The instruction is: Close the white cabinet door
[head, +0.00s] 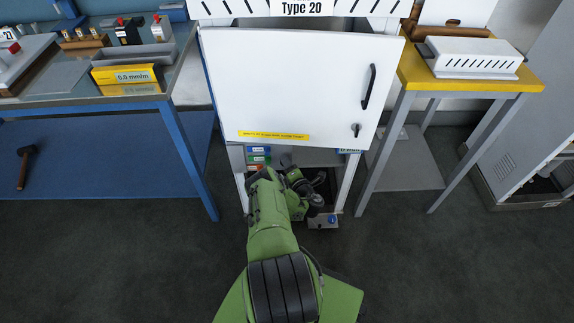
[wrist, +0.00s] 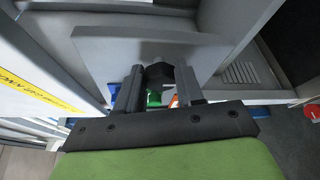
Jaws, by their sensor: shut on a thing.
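The white cabinet door (head: 300,85) faces me in the head view, with a black handle (head: 369,87) and a small lock (head: 356,130) near its right edge. A yellow label (head: 274,135) is at its lower left. A dark gap shows above the door's top edge, and the cabinet's lower shelf shows below it. In the wrist view the yellow label (wrist: 38,92) is at left on a slanted pale panel. My gripper (wrist: 160,88) is shut on a dark piece (wrist: 160,74) in front of a grey panel (wrist: 130,45). I cannot tell what this piece is.
A blue-framed workbench (head: 130,101) stands left of the cabinet. A yellow-topped table (head: 470,83) with a slotted white box (head: 470,58) stands right. A grey cabinet (head: 530,130) is at far right. Dark floor (head: 430,260) is free in front.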

